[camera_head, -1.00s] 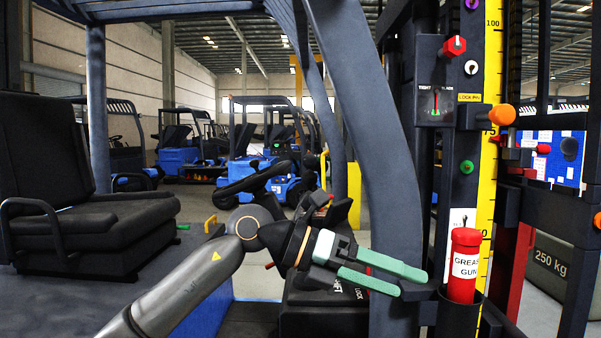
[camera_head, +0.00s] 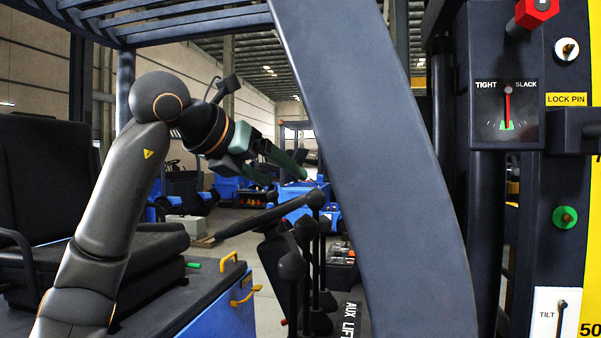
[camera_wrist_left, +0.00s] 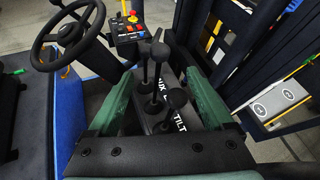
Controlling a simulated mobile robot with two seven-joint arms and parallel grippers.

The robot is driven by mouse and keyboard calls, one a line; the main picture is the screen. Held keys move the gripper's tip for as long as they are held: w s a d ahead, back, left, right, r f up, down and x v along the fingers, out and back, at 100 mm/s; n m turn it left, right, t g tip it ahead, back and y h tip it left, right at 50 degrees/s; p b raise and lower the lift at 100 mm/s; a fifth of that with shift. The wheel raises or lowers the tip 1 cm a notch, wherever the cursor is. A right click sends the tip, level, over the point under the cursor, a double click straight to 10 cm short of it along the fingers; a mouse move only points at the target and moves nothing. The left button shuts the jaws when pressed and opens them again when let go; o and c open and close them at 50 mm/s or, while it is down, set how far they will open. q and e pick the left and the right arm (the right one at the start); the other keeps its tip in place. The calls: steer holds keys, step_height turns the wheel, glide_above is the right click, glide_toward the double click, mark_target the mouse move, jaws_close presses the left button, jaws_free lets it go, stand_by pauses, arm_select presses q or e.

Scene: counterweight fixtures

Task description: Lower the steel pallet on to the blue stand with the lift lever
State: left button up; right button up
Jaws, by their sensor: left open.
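Several black-knobbed levers (camera_head: 304,228) rise from a black console marked AUX and LIFT (camera_head: 349,320). The levers also show in the left wrist view (camera_wrist_left: 176,97), where AUX is partly hidden and TILT is readable; I cannot tell which knob is the lift lever. My left gripper (camera_head: 286,176) is open and empty, above the levers in the head view. In the left wrist view its green fingers (camera_wrist_left: 160,80) are apart, with the knobs between them in the picture. The steel pallet and blue stand are not clearly identifiable. My right gripper is not in view.
A steering wheel (camera_wrist_left: 68,35) and a button box (camera_wrist_left: 128,30) lie beyond the levers. A thick dark post (camera_head: 375,150) stands right of the gripper. A TIGHT/SLACK gauge (camera_head: 507,112) has its red needle upright. A black seat (camera_head: 40,190) is at left.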

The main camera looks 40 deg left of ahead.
mark_target(310, 195)
arm_select(q)
steer(key=b+x, duration=0.1)
steer(key=x, duration=0.5)
steer(key=shift+w+f, duration=0.25)
steer(key=shift+w, duration=0.1)
steer(key=x, duration=0.3)
steer(key=shift+w, duration=0.3)
steer(key=shift+w+f, duration=0.25)
steer(key=shift+w, duration=0.3)
steer(key=shift+c, duration=0.3)
steer(key=c, duration=1)
